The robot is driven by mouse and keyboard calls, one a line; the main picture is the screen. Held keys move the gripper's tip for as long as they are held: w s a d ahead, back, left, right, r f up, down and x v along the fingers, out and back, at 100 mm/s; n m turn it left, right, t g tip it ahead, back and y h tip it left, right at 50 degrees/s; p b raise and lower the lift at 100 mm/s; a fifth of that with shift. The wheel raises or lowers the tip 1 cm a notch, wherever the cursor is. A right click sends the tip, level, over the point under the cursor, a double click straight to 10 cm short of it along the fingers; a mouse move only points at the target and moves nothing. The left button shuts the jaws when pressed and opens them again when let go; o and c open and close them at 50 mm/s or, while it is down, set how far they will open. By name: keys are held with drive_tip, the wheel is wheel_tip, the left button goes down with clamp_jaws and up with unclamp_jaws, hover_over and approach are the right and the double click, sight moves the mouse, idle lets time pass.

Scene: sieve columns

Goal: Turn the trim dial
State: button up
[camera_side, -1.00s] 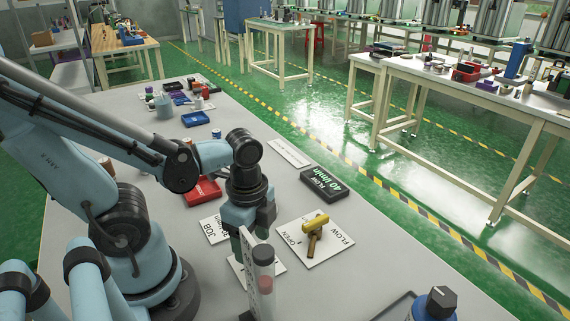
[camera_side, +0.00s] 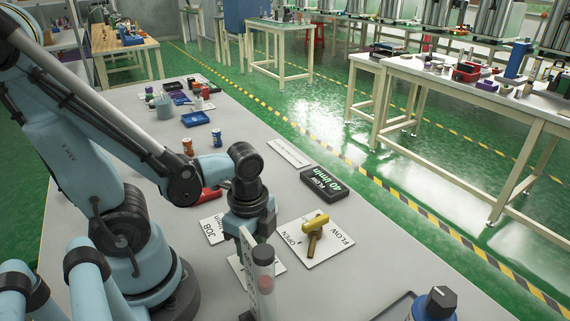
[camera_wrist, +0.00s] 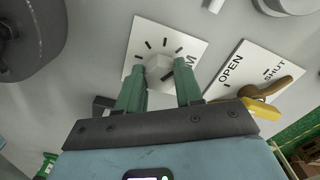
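The trim dial is a white plate (camera_wrist: 190,50) with black tick marks and a pale knob (camera_wrist: 160,68) at its middle, in the wrist view. A dark mark lies at the knob's right side. My gripper (camera_wrist: 161,77) has two green fingers, apart, one on each side of the knob. I cannot tell whether they touch it. In the side view my gripper (camera_side: 249,238) points down over the dial plate (camera_side: 275,267). The knob is hidden there behind a clear sight tube and my gripper.
A clear tube (camera_side: 263,275) stands in front of the dial. A FLOW plate (camera_side: 325,252) with a yellow-handled valve (camera_side: 315,225) is close on the right. A black display (camera_side: 323,184) reads 40 l/min. A JOB card (camera_side: 212,230) lies on the left.

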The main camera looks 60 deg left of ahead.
drive_tip(key=c, duration=0.5)
drive_tip(key=shift+n, duration=0.3)
drive_tip(key=n, duration=0.7)
drive_tip(key=shift+s+d, duration=0.1)
drive_tip(key=n, duration=0.5)
drive_tip(key=shift+n, duration=0.3)
drive_tip(key=n, duration=0.4)
drive_tip(key=shift+d+n, duration=0.15)
drive_tip(key=shift+n, duration=0.55)
